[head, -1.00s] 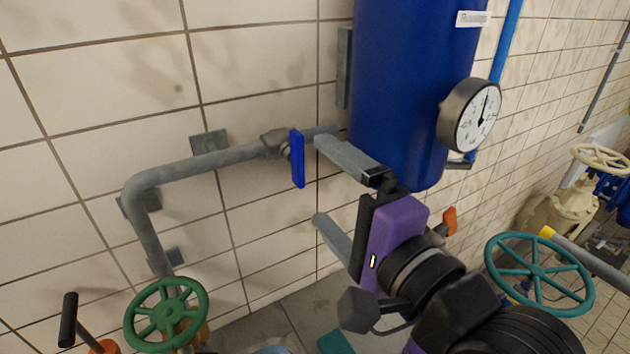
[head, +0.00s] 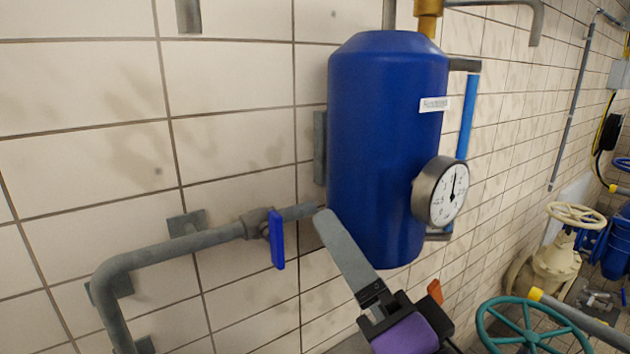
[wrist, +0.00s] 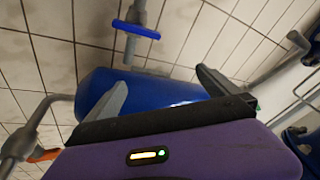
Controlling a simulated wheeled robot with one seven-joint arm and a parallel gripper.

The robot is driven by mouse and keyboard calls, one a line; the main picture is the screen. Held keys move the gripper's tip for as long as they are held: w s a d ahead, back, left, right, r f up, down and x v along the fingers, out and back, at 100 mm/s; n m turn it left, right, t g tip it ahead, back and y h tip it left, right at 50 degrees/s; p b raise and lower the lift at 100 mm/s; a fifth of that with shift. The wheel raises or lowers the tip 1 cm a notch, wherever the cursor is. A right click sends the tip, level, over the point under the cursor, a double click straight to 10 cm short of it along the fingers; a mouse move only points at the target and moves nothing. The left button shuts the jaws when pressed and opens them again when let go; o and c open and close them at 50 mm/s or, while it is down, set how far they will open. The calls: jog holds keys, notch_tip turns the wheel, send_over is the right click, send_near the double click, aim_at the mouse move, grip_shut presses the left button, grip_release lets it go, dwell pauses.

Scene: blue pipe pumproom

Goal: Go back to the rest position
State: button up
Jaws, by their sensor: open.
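My purple and black gripper (head: 352,255) is at the lower middle of the head view, pointing up and left. One grey finger shows there, in front of the lower left side of the blue tank (head: 385,130); the other is hidden. In the wrist view my gripper (wrist: 160,85) has two grey fingers spread wide apart with nothing between them. The tank (wrist: 165,92) lies behind the fingers there. A blue lever handle (head: 277,240) on the grey wall pipe (head: 180,245) hangs down, left of my gripper and apart from it. The handle (wrist: 136,30) also shows in the wrist view.
A round gauge (head: 440,192) sticks out from the tank's right side. A teal handwheel (head: 530,337) is at the lower right, with a cream valve (head: 556,262) behind it. An orange handle (head: 434,291) is near my gripper. The tiled wall at left is mostly bare.

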jog(key=s+d+f+n+h+b, duration=0.1)
jog(key=s+d+f+n+h, duration=0.1)
jog(key=s+d+f, duration=0.3)
jog(key=s+d+f+n+h+b, duration=0.1)
jog(key=s+d+f+n+h, duration=0.15)
jog(key=f, duration=0.55)
jog(key=s+d+f+n+h, duration=0.1)
jog(key=s+d+f+n, duration=0.1)
jog(key=s+d+f, duration=0.3)
jog(key=s+d+f+g+h+b, duration=0.3)
jog(key=s+f+g, duration=0.1)
jog(key=s+f, duration=1.3)
jog(key=s, duration=0.2)
jog(key=shift+s+d, duration=0.2)
jog(key=shift+s, duration=0.2)
jog(key=shift+h, duration=0.25)
